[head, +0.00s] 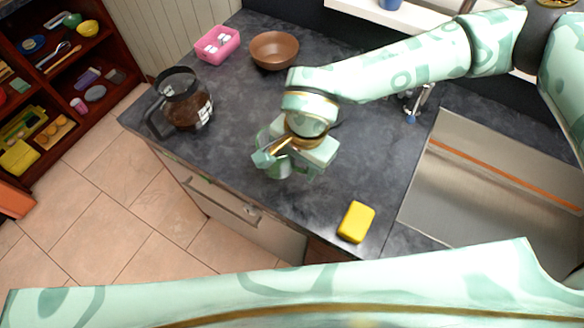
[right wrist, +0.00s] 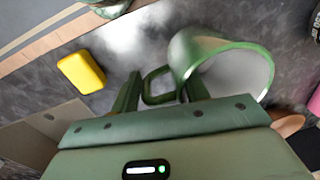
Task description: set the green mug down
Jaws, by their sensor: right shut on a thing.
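The green mug (right wrist: 232,68) shows in the right wrist view with its rim and pale inside towards the camera. Its green handle (right wrist: 158,84) lies between the two fingers of my right gripper (right wrist: 162,92), which is shut on it. In the head view the right gripper (head: 290,160) is over the dark counter, near its front edge, and largely hides the mug (head: 278,168). I cannot tell whether the mug's base touches the counter. My left gripper is not in view.
A yellow sponge (head: 356,222) lies near the counter's front edge. A glass coffee pot (head: 186,103) stands left, with a pink container (head: 217,44) and brown bowl (head: 274,50) behind. The metal sink (head: 480,195) is right. Bare counter lies between gripper and sponge.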

